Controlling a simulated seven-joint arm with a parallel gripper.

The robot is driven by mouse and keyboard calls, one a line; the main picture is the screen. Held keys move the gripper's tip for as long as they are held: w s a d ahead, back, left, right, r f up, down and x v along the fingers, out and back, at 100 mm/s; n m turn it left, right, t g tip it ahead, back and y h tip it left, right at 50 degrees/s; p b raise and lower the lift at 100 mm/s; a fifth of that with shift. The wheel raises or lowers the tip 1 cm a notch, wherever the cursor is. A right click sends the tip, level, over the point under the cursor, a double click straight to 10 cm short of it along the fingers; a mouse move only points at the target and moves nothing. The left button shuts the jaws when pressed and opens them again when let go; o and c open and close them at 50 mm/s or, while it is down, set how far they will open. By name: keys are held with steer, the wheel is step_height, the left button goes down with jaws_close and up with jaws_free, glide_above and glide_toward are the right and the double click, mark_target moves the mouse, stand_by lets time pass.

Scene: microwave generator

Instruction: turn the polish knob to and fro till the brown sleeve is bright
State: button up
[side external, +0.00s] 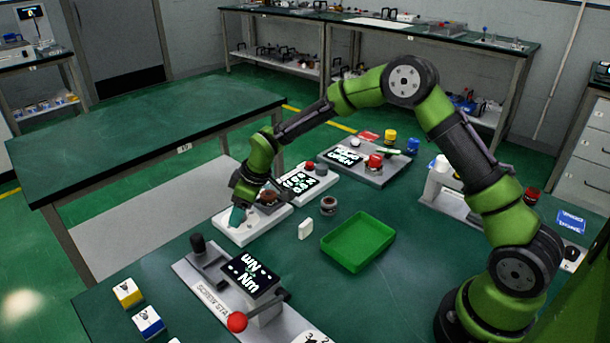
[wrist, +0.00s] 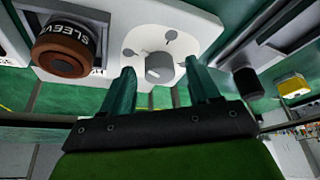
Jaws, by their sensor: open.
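The polish knob (wrist: 160,67) is a light grey round knob on a white dial plate with small dark marks, seen in the wrist view. My gripper (wrist: 159,68) is open, its two teal fingers one to each side of the knob, with gaps showing. In the side view my gripper (side external: 237,217) points down at the white polish unit (side external: 254,233) and hides the knob. The brown sleeve (wrist: 62,52) stands on the same unit, left of the knob in the wrist view, with a dark band lettered SLEEVE. It looks dull brown. In the side view the sleeve (side external: 268,198) is partly behind my gripper.
A screw station (side external: 205,283) with a red-ended lever (side external: 237,322) stands in front of the polish unit. A green tray (side external: 357,242), a small white block (side external: 305,229) and a small round part (side external: 328,205) lie to the right. More units stand behind.

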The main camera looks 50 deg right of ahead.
steer(key=v, duration=1.7)
steer(key=shift+w, duration=0.15)
steer(key=x, duration=1.7)
